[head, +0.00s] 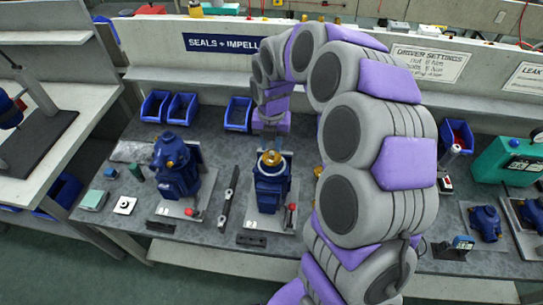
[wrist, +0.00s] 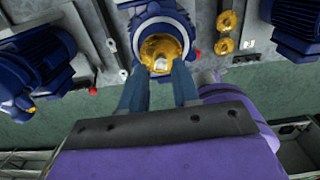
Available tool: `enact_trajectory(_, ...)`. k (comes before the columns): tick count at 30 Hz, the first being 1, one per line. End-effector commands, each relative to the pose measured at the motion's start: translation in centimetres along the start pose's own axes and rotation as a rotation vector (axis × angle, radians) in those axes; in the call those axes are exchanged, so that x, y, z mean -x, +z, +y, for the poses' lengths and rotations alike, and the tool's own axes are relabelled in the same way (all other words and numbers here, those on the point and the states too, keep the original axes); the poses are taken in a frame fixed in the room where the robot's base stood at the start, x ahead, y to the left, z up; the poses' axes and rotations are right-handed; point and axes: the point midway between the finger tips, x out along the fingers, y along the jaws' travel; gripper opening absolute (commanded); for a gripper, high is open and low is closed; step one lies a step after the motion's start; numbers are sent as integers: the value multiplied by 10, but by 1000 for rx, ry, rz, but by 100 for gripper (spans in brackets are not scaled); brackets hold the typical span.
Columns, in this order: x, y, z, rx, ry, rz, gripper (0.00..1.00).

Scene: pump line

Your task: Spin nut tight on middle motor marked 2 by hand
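The middle motor (head: 270,190) is dark blue and stands upright on a light plate on the bench. A brass ring (head: 270,158) sits on its top. In the wrist view the brass ring (wrist: 152,52) surrounds a small silver centre piece, and the blue motor body (wrist: 160,15) shows behind it. My gripper (wrist: 160,70) has its two blue fingers apart, with their tips at the near edge of the brass ring, one on each side. Nothing is clearly clamped between them. Whether the tips touch the ring I cannot tell. In the head view the gripper hangs above the motor.
Another blue motor (head: 175,168) stands to the left. Two loose brass pieces (wrist: 223,46) lie beside the middle motor. Red-knobbed levers (head: 291,208) stand near the plates. Blue bins (head: 239,113) line the back. My arm hides the bench right of the middle motor.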

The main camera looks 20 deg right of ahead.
Motion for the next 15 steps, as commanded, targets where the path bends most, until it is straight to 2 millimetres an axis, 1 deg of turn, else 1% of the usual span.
enact_trajectory(7, -15, 0, -1, -1, -2, 1, 31)
enact_trajectory(15, -17, 0, -1, -1, -1, 1, 31)
